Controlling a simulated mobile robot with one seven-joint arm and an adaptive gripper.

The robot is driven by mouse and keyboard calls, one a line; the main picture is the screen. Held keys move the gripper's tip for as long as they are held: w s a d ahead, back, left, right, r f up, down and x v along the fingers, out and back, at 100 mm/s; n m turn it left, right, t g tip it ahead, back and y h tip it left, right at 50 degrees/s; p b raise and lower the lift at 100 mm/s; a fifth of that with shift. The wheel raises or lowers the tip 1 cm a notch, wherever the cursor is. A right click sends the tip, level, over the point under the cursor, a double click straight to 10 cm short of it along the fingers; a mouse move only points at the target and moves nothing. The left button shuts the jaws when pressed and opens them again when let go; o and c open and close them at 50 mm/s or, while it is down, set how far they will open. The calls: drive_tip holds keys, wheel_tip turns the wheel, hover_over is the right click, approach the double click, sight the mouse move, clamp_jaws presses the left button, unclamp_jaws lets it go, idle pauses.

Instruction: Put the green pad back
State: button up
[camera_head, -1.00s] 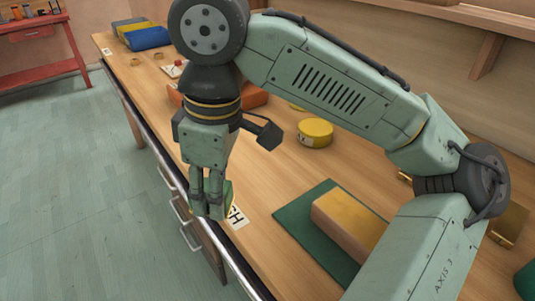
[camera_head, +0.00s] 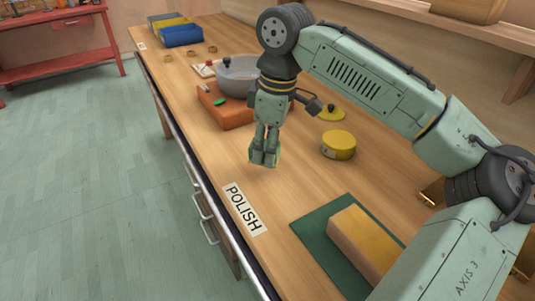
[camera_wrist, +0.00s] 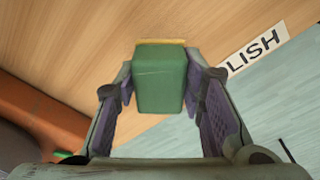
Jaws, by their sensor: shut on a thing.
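My gripper (camera_head: 264,158) is shut on the green pad (camera_wrist: 160,80), a small green block with a thin tan-yellow edge at its far end. The wrist view shows the pad between both fingers. In the head view the fingers mostly hide it, and a sliver of green (camera_head: 277,150) shows beside them. The gripper points down over the wooden bench, beyond the POLISH label (camera_head: 245,208). The gap below the pad is hard to judge.
A dark green mat (camera_head: 312,228) bears a yellow-topped tan block (camera_head: 366,243). A yellow tin (camera_head: 338,144) stands right of my gripper. Bench around the label is clear.

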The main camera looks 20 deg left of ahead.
drive_tip(key=shift+f+p, duration=0.35)
drive_tip(key=shift+f, duration=1.35)
drive_tip(key=shift+f, duration=0.2)
drive_tip(key=o, duration=1.1)
drive_tip(key=r, duration=0.4)
drive_tip(key=d+r+b, duration=0.1)
drive_tip(key=r, duration=0.7)
drive_tip(key=shift+d+r, duration=0.2)
drive_tip(key=shift+s, duration=0.1)
